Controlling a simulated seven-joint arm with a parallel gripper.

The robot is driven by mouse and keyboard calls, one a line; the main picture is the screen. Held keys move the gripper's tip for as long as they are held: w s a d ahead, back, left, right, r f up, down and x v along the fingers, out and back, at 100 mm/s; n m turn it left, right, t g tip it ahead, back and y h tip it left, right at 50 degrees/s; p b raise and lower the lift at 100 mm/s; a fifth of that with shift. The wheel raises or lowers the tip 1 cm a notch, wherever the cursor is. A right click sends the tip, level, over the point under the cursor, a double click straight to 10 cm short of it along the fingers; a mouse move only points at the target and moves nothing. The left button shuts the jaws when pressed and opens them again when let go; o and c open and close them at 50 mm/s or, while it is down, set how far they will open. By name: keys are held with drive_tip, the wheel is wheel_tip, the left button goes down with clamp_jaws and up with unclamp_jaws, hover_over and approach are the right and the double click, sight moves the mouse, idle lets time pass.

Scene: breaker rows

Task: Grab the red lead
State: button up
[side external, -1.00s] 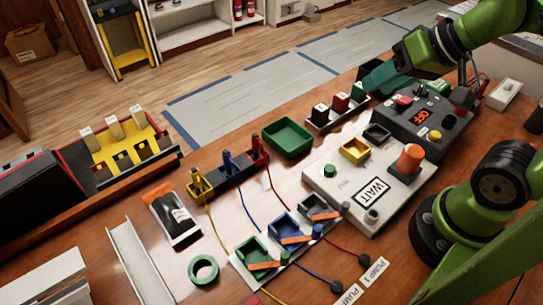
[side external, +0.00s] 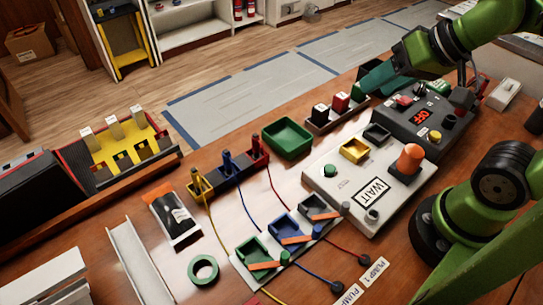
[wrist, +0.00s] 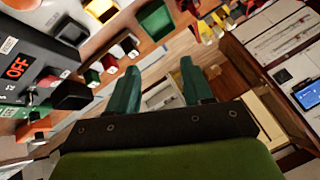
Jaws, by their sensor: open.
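The red lead has a dark plug (side external: 254,142) upright in the red end of a three-colour rack (side external: 229,180). Its thin red wire (side external: 271,185) runs from the rack toward the block of coloured bins. A red wire also shows beyond that block, ending in a dark plug (side external: 365,259). My gripper (side external: 374,78) is up at the back right, well apart from the rack. In the wrist view its two green fingers (wrist: 157,75) are spread with nothing between them. I cannot clearly make out the red lead in the wrist view.
A green tray (side external: 288,139) lies between the rack and my gripper. A white WAIT panel (side external: 335,190) and a dark OFF panel (side external: 400,125) lie to the right. Yellow and blue leads stand beside the red one.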

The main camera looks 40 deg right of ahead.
drive_tip(key=w+a+f+n+g, duration=0.2)
drive_tip(key=w+a+n+g, duration=0.4)
drive_tip(key=w, duration=0.5)
drive_tip(key=g+h, duration=0.1)
drive_tip(key=h, duration=0.1)
hover_over(256, 135)
wheel_tip(256, 135, down, 4)
drive_tip(key=w+r+n, duration=0.1)
drive_tip(key=r, duration=0.1)
wheel_tip(256, 135, down, 12)
drive_tip(key=shift+s+r, duration=0.1)
drive_tip(key=shift+r, duration=0.15)
drive_tip(key=shift+s+f, duration=0.2)
drive_tip(key=shift+f, duration=1.15)
drive_tip(key=shift+s+f, duration=0.15)
drive_tip(key=shift+f, duration=1.2)
drive_tip(key=shift+c, duration=0.3)
clamp_jaws()
